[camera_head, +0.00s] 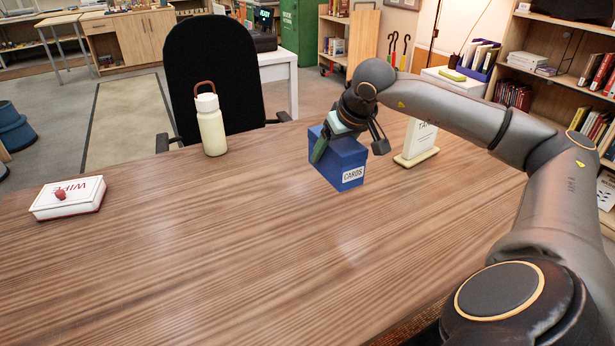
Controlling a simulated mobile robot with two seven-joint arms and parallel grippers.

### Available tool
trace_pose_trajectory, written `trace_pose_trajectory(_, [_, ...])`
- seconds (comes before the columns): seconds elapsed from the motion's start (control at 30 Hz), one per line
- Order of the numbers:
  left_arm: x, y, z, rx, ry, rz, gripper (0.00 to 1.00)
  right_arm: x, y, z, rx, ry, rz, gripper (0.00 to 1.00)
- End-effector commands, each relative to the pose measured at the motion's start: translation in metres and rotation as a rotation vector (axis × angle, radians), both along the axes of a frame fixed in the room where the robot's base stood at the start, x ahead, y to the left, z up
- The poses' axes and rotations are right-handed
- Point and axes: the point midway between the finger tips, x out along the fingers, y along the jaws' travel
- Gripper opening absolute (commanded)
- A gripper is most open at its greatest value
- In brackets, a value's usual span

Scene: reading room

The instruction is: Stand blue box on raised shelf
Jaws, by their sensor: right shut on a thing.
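The blue box (337,167) has a white label reading CARDS and is over the right half of the wooden table. My right gripper (346,145) comes down from above and is shut on it at its top. The box looks roughly level; I cannot tell for sure whether its bottom touches the table. No small raised shelf shows on the table; a bookcase with shelves (547,98) stands at the right behind my arm. My left gripper is not in view.
On the table (200,270) are a cream bottle (211,130), a white WIPE box (68,197) at the left, and a white sign stand (418,150) just right of the blue box. A black chair (214,70) stands behind. The table's front middle is clear.

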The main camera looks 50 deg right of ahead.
Motion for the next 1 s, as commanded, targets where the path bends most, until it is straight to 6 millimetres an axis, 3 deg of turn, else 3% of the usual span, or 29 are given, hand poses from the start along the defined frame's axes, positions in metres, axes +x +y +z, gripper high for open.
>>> trace_pose_trajectory(0.1, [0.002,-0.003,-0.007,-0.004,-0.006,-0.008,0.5,-0.002,-0.015,0.003,0.0,-0.004,-0.013,0.0])
trace_pose_trajectory(0.23, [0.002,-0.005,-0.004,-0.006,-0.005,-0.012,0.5,0.003,-0.013,0.003,0.005,-0.002,-0.01,0.0])
trace_pose_trajectory(0.67, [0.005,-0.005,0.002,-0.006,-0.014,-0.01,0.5,0.066,0.039,-0.032,0.007,-0.002,-0.009,0.0])
trace_pose_trajectory(0.8, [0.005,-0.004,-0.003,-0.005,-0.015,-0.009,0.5,0.083,0.053,-0.061,0.005,0.003,-0.011,0.0])
trace_pose_trajectory(1.0, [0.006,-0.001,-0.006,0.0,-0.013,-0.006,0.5,0.098,0.063,-0.081,0.002,0.0,-0.013,0.0])
